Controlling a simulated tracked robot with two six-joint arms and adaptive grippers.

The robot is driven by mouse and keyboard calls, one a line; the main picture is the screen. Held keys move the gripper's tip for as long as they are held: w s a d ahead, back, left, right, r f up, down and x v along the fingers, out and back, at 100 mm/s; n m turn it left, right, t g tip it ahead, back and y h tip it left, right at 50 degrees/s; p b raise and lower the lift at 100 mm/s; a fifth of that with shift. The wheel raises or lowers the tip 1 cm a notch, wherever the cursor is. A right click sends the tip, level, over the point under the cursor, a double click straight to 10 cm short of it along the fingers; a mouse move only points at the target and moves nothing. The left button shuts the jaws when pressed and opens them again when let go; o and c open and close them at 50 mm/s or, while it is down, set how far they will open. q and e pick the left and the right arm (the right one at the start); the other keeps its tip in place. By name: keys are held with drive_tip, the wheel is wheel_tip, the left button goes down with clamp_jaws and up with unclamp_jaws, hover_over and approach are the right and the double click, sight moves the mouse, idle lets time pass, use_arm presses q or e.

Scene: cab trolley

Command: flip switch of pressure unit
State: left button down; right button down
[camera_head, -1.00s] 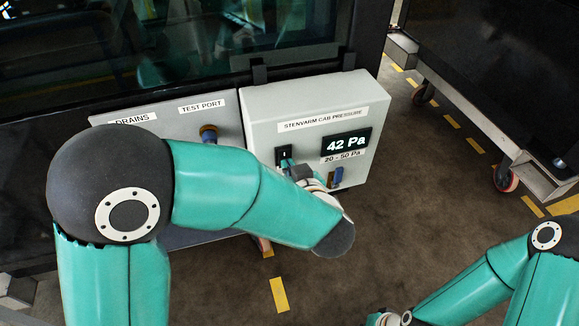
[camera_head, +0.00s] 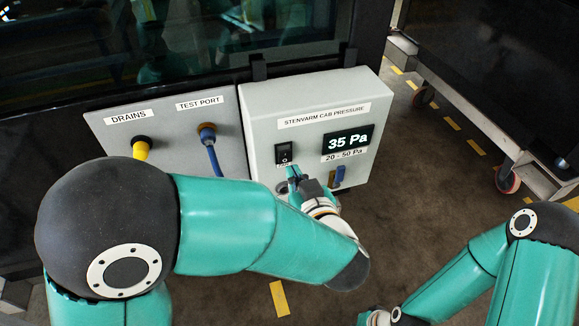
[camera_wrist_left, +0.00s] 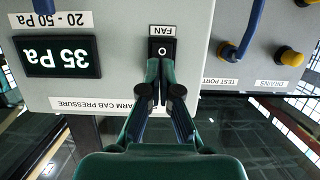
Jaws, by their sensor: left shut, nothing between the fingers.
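The pressure unit (camera_head: 263,118) is a light grey box labelled STENVARM CAB PRESSURE, with a display (camera_head: 346,142) reading 35 Pa above a 20 - 50 Pa label. Its black rocker switch (camera_head: 284,153) is on the front at the left, with an O mark on its lower part. In the left wrist view, which is upside down, the switch (camera_wrist_left: 162,49) sits by a FAN label. My left gripper (camera_head: 291,172) is shut and empty, its tips just below the switch; contact is unclear. In the wrist view its fingertips (camera_wrist_left: 160,64) overlap the switch's edge. My right gripper (camera_head: 378,318) is partly cut off at the bottom.
A grey panel left of the unit holds a yellow drain plug (camera_head: 141,148) and a test port (camera_head: 207,132) with a blue hose. A dark wheeled trolley (camera_head: 500,90) stands right; floor between is clear.

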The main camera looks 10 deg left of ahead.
use_arm(q)
drive_tip(key=v, duration=0.3)
drive_tip(key=shift+s+d+r, duration=0.1)
drive_tip(key=shift+s+d, duration=0.1)
drive_tip(key=shift+s, duration=0.15)
drive_tip(key=w+a+f+m+g+h, duration=0.1)
drive_tip(key=w+a+f+g+h, duration=0.15)
drive_tip(key=f, duration=0.85)
drive_tip(key=w+a+f+m+g+h, duration=0.1)
drive_tip(key=a+f+m+g+h, duration=0.15)
drive_tip(key=f, duration=0.75)
drive_tip(key=s+a+f+g+h, duration=0.3)
drive_tip(key=s+f+g+h, duration=0.2)
drive_tip(key=s+f, duration=1)
drive_tip(key=s+g, duration=0.2)
drive_tip(key=s, duration=0.2)
drive_tip(key=shift+a+f+g, duration=0.15)
drive_tip(key=shift+f+g, duration=0.05)
drive_tip(key=shift+g, duration=0.2)
